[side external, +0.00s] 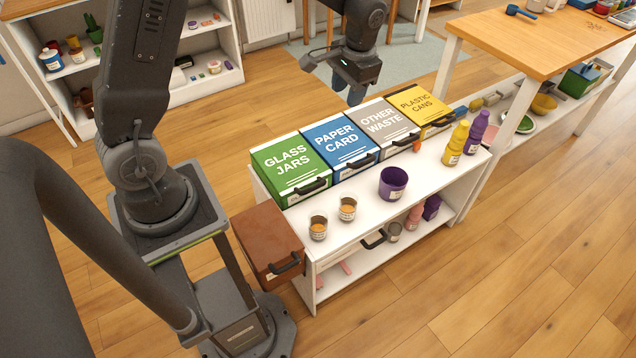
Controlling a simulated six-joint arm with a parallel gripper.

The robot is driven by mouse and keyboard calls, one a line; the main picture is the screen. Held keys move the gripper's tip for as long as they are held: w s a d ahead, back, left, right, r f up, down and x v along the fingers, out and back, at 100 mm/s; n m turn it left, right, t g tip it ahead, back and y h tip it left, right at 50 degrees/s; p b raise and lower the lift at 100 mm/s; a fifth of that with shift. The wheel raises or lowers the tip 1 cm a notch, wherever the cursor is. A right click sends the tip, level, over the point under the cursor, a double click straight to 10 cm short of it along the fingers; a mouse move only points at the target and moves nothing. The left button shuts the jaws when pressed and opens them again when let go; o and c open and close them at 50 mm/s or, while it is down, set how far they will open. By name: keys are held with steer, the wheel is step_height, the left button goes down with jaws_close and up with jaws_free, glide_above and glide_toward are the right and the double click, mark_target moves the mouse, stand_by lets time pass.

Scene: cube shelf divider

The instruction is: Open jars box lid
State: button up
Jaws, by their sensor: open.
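The green box labelled "GLASS JARS" (291,166) stands at the left end of a row of lidded boxes on the white shelf unit. Its lid looks shut, with a dark handle (313,186) at the front edge. My gripper (347,92) is up behind the row, beyond the blue and grey boxes. It is open, apart from the boxes, and I see nothing in it. Its fingertips are dark and partly hard to make out.
Blue "PAPER CARD" (340,141), grey "OTHER WASTE" (385,121) and yellow "PLASTIC CANS" (418,103) boxes adjoin it. Two small jars (318,228), a purple pot (392,182) and bottles (455,143) stand in front. A brown box (267,243) sits at the left end.

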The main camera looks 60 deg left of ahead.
steer(key=w+a+f+g, duration=0.2)
steer(key=w+a+f, duration=0.1)
steer(key=f, duration=0.9)
steer(key=g, duration=0.2)
glide_toward(317, 185)
steer(key=shift+y, duration=0.3)
steer(key=x, duration=0.9)
steer(key=shift+s+d, duration=0.1)
steer(key=shift+d, duration=0.1)
jaws_close()
